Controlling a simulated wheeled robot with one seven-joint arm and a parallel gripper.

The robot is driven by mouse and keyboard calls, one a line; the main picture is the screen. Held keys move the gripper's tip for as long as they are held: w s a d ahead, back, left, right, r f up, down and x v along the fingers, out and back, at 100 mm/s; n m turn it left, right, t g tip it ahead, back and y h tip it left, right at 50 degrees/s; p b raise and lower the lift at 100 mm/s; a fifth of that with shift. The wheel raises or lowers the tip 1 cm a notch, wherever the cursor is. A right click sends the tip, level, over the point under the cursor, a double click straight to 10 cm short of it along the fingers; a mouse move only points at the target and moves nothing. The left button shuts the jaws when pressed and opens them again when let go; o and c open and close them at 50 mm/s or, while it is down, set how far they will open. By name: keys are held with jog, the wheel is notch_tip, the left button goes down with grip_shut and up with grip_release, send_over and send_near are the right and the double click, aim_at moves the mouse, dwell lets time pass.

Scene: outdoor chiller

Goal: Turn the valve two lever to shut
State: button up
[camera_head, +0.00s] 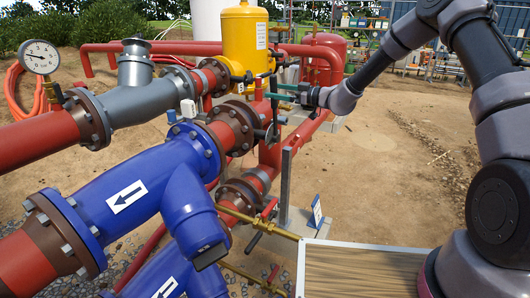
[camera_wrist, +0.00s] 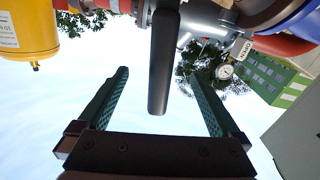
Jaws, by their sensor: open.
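A long dark lever (camera_wrist: 164,62) comes down from the pipework at the top of the wrist view. Its free end lies between the two green fingers of my gripper (camera_wrist: 158,74) in that view, with a clear gap on each side. I cannot tell how far the lever is from the fingers in depth. In the head view my gripper (camera_head: 283,92) is beside the red pipes, just right of the yellow vessel's base. It is open and holds nothing. The lever is small and hard to pick out there, and its valve number is not readable.
A pressure gauge (camera_head: 40,57) is at the left. A grey post (camera_head: 286,185) and brass pipe (camera_head: 258,224) stand below my gripper. Open sandy ground (camera_head: 385,150) lies to the right.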

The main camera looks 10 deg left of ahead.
jog(key=v, duration=0.7)
dwell(0.3)
